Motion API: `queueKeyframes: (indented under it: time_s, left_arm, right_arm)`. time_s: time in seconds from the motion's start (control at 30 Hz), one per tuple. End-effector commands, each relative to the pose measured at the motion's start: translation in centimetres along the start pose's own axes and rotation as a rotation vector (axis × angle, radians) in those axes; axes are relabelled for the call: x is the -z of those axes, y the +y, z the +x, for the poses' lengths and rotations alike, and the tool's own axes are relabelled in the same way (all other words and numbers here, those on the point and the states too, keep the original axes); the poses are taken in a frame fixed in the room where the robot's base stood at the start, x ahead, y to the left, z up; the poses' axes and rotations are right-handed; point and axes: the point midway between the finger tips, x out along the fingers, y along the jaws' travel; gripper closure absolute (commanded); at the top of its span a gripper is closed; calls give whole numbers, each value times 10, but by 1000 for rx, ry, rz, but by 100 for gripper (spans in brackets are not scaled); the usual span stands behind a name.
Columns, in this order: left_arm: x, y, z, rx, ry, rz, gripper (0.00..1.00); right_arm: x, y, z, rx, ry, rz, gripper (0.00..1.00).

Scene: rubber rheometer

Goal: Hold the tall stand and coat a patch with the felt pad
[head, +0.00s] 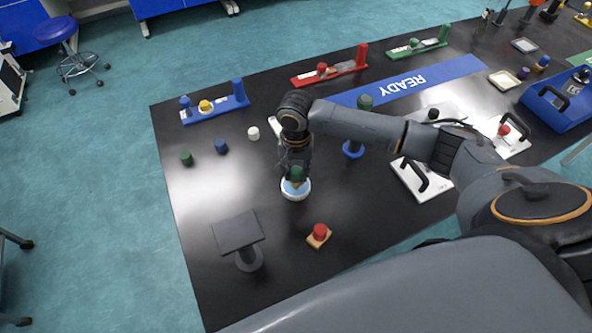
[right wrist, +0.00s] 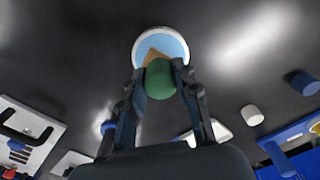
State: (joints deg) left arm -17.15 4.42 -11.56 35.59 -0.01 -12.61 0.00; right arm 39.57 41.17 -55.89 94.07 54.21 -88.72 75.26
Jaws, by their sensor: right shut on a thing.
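My right gripper (head: 296,164) is shut on the green knob (head: 296,174) of a felt pad, over a round white dish (head: 295,195) with a light blue inside. In the right wrist view the green knob (right wrist: 160,80) sits between the fingers, with the tan pad (right wrist: 151,55) beyond it against the blue of the dish (right wrist: 176,46). I cannot tell whether the pad touches the dish. A dark stand with a flat square top (head: 237,231) and a round base (head: 249,259) stands upright near the table's front left. My left gripper is not in view.
A tan pad with a red knob (head: 319,233) lies right of the stand. A green cylinder (head: 187,158), a blue one (head: 221,146) and a white one (head: 254,133) stand left of the dish.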

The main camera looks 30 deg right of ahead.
Motion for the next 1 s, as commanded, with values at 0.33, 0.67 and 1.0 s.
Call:
queueKeyframes:
  time_s: [0.33,0.67,1.0]
  left_arm:
    - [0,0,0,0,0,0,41]
    - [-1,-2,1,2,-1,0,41]
    - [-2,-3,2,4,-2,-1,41]
  right_arm:
    - [0,0,3,0,-1,0,94]
    - [0,0,7,1,-1,0,94]
    - [0,0,10,1,0,0,94]
